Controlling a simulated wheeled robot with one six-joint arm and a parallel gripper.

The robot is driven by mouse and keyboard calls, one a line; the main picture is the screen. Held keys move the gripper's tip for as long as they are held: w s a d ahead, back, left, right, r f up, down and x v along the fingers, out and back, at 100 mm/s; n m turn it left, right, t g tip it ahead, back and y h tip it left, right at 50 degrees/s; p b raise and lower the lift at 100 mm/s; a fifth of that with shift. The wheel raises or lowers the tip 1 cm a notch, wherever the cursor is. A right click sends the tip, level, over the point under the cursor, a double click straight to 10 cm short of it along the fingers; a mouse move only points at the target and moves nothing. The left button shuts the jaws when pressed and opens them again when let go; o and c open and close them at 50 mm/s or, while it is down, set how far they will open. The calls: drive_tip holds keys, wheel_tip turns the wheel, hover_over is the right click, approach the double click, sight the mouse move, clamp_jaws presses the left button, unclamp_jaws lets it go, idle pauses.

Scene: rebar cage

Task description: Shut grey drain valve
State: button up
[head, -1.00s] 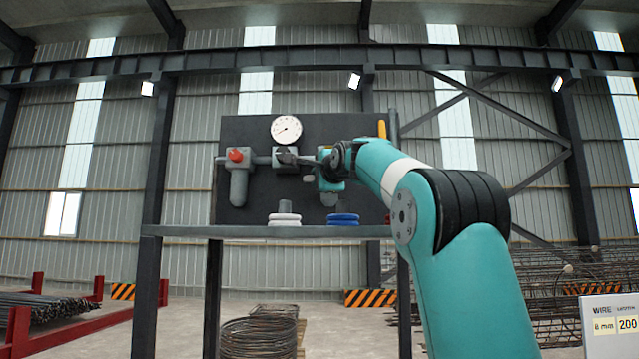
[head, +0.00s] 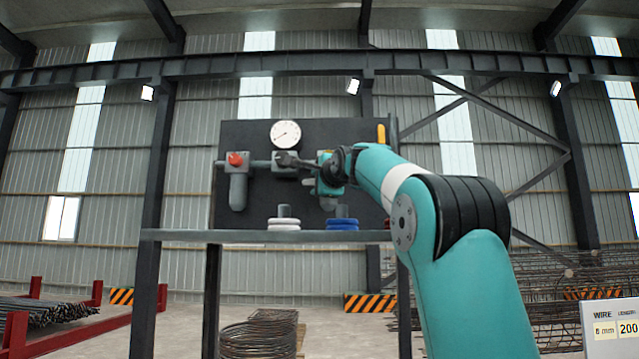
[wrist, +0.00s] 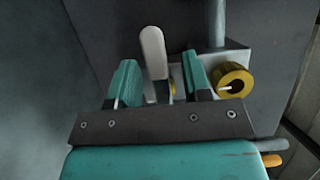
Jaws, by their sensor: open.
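In the wrist view a pale grey lever (wrist: 153,48), which I take to be the drain valve's handle, stands upright between the two teal fingers of my gripper (wrist: 158,64). The gripper is open, with a gap on each side of the lever. A little brass shows at the lever's base; the rest of the valve there is hidden by my gripper. In the head view my arm's end is in front of the dark panel (head: 260,200), right of the gauge block, and hides the valve.
A brass fitting (wrist: 235,79) sits on a grey block close to my right finger. On the panel are a round gauge (head: 286,133), a red knob (head: 236,159) and a yellow handle (head: 381,134). White rings (head: 284,224) and blue rings (head: 342,224) lie on the bench (head: 190,235).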

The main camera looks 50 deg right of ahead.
drive_tip(key=b+v, duration=0.6)
drive_tip(key=v, duration=1.1)
drive_tip(key=shift+s, duration=0.2)
drive_tip(key=shift+a, duration=0.1)
